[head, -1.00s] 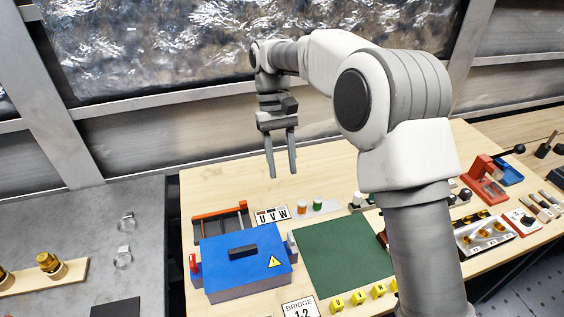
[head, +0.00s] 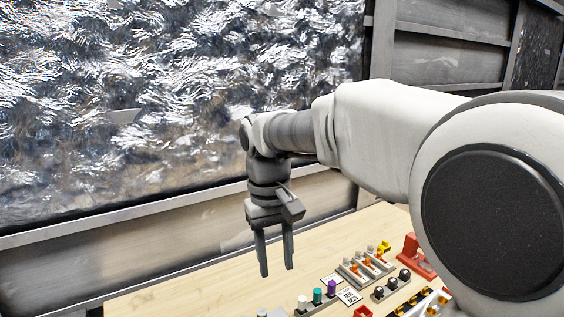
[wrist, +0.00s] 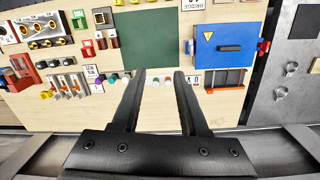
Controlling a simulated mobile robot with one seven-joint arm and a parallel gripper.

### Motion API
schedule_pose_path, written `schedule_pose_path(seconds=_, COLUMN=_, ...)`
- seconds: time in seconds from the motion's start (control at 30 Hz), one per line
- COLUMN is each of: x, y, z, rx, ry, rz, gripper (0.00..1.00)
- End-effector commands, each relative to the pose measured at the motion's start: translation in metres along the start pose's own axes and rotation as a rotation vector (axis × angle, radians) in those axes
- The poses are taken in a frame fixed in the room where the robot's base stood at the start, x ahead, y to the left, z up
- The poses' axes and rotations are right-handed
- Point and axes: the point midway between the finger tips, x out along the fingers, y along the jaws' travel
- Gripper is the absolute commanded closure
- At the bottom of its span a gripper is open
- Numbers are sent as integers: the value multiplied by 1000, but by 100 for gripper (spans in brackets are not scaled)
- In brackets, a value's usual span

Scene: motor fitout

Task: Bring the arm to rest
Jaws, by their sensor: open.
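My gripper (head: 276,270) hangs fingers down above the wooden bench (head: 190,285) in the head view. Its two fingers are apart with nothing between them. In the wrist view, my gripper (wrist: 158,75) is also open and empty, with its fingers pointing toward the bench top and the green mat (wrist: 152,35). My arm reaches in from the right of the head view, raised above the bench.
The wrist view shows a blue box (wrist: 228,45) with a warning sign, a red-edged rack (wrist: 222,78) and a grey surface (wrist: 295,60) at the right. Coloured caps, including a purple one (head: 332,287), stand on the bench. A window (head: 150,110) lies behind.

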Motion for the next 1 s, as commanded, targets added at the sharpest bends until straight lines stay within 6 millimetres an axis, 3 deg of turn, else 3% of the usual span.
schedule_pose_path(seconds=0.27, x=-18, y=44, z=71, rx=127, ry=178, rz=7, gripper=56)
schedule_pose_path(seconds=0.6, x=-4, y=74, z=155, rx=280, ry=389, rz=22, gripper=56)
schedule_pose_path(seconds=0.8, x=13, y=81, z=190, rx=350, ry=491, rz=32, gripper=56)
schedule_pose_path(seconds=1.0, x=22, y=83, z=203, rx=378, ry=537, rz=38, gripper=56)
